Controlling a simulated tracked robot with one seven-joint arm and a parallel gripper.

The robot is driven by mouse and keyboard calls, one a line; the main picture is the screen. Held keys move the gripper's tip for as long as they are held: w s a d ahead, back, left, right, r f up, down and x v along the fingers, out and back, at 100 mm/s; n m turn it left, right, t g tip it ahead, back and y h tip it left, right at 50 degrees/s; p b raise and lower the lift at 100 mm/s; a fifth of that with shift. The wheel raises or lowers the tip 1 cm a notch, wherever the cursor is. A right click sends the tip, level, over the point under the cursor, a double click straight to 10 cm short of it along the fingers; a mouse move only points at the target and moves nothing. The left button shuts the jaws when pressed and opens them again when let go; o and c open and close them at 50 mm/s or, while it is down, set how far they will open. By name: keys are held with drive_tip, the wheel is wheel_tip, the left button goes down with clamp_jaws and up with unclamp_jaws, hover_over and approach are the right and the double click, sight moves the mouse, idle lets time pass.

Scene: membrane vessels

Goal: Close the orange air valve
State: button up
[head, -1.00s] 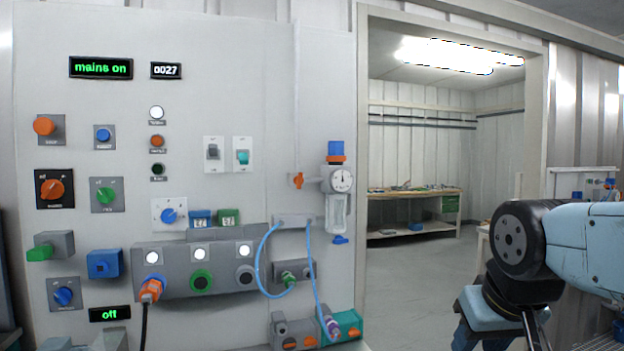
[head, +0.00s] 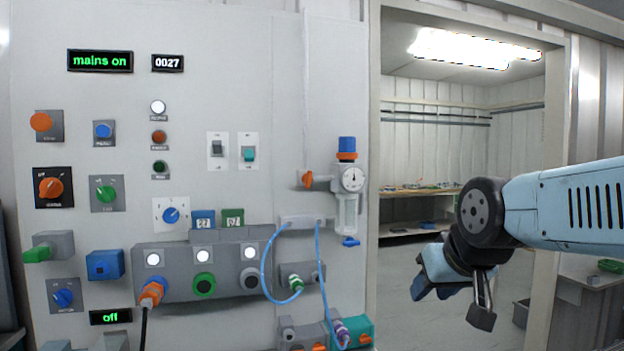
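The orange air valve (head: 307,180) is a small orange handle on the panel, at the left end of the air unit's pipe. Beside it on the right are a round gauge (head: 352,178), a blue and orange knob (head: 347,148) and a clear bowl (head: 347,214). My gripper (head: 448,302) hangs from the light blue arm in front of the doorway, to the right of and lower than the valve, well apart from it.
The grey panel (head: 240,90) carries several knobs, switches and lamps. A blue air hose (head: 268,265) loops below the valve, and a second one hangs to its right. An open doorway leads to a room with a workbench (head: 400,230). The space before the valve looks clear.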

drive_tip(key=w+a+r+n+t+y, duration=0.1)
drive_tip(key=w+a+r+t, duration=0.1)
drive_tip(key=w+a+r, duration=0.3)
drive_tip(key=w+a+r+t+y, duration=0.1)
drive_tip(key=w+a+r+t, duration=0.15)
drive_tip(key=w, duration=0.55)
drive_tip(key=t+y, duration=0.2)
drive_tip(key=t, duration=0.3)
approach(310, 177)
drive_tip(key=shift+m, duration=0.3)
drive_tip(key=x, duration=0.8)
drive_tip(key=shift+w+a, duration=0.1)
drive_tip(key=shift+w, duration=0.15)
drive_tip(key=shift+c, duration=0.2)
clamp_jaws()
